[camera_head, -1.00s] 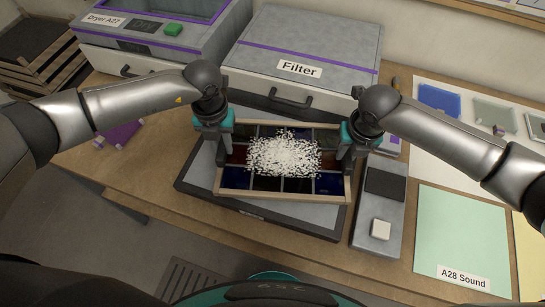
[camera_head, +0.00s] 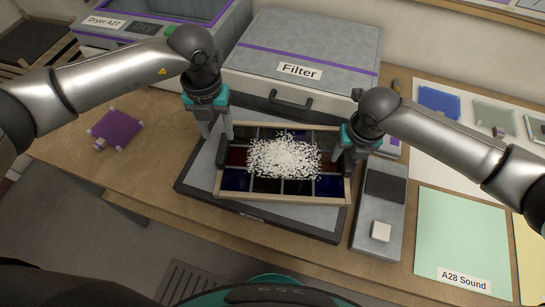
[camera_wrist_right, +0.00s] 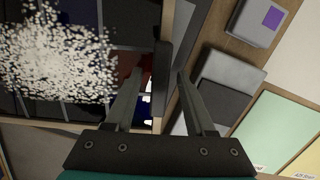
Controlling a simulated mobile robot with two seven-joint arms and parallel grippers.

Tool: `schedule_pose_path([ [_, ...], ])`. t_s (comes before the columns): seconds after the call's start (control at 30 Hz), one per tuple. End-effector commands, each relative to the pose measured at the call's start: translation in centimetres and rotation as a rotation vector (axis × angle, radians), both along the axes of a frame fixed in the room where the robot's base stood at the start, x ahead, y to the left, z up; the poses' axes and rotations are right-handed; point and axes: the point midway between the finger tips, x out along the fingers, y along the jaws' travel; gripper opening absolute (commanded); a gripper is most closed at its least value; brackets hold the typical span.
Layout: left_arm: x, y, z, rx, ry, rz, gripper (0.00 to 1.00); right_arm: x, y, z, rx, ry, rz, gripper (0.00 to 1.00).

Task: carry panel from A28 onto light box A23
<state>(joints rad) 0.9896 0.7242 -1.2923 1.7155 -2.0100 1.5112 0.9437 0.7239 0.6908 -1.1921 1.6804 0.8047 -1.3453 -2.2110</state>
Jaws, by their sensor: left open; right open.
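The panel (camera_head: 237,180) is a wood-framed grid of dark blue and red glass panes with a heap of white grains (camera_head: 284,157) on its middle. It lies on the flat grey light box (camera_head: 205,183), a little askew to it. The green A28 Sound mat (camera_head: 462,238) is bare at the right. My left gripper (camera_head: 217,135) is open, above the panel's left end. My right gripper (camera_head: 345,165) is open at the panel's right end; in the right wrist view its fingers (camera_wrist_right: 155,85) stand apart around a dark block on the frame's edge.
A grey Filter box (camera_head: 300,60) and Dryer A27 (camera_head: 150,25) stand behind. A grey device (camera_head: 376,215) with a white button is close to the panel's right. A purple piece (camera_head: 117,127) lies on the table at left. Coloured sheets (camera_head: 440,100) lie at the back right.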

Motion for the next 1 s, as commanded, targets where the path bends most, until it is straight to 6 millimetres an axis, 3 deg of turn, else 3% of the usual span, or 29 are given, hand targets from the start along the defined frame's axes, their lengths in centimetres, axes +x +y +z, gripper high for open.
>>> schedule_pose_path([
  [0.2,0.0,0.0,3.7,0.0,-0.001,0.0,0.55,0.0,0.0,0.0,0.0,0.0,0.0,0.55],
  [0.47,0.0,0.0,4.8,0.001,0.001,0.001,0.55,0.0,0.0,0.8,0.0,-0.002,0.0,0.55],
  [1.0,0.0,0.0,4.8,0.001,0.001,0.0,0.55,-1.5,0.0,10.4,0.001,-0.003,0.001,0.55],
])
